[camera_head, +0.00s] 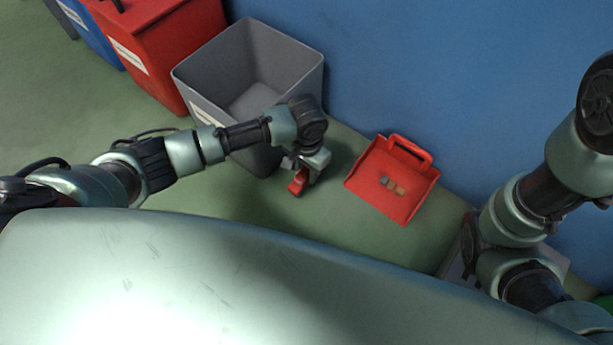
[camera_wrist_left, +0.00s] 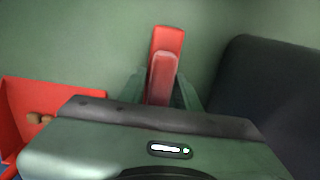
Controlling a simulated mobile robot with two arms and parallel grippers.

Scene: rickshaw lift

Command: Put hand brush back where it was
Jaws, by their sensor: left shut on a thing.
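The red hand brush (camera_head: 298,183) is in my left gripper (camera_head: 307,163), low beside the grey bin and left of the dustpan. In the left wrist view the red brush (camera_wrist_left: 167,42) sticks out between the fingers of my left gripper (camera_wrist_left: 163,85), which is shut on it. I cannot tell whether the brush touches the floor. The red dustpan (camera_head: 365,178) lies on the floor by the blue wall with several small brown and grey bits in it. Its edge also shows in the left wrist view (camera_wrist_left: 70,95). My right arm is at the right; its gripper does not show.
An open grey bin (camera_head: 205,75) stands just behind my left gripper; its dark side (camera_wrist_left: 262,95) shows at the right in the wrist view. A red bin (camera_head: 180,45) and a blue bin (camera_head: 90,35) stand further left. Green floor (camera_head: 235,195) is clear in front.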

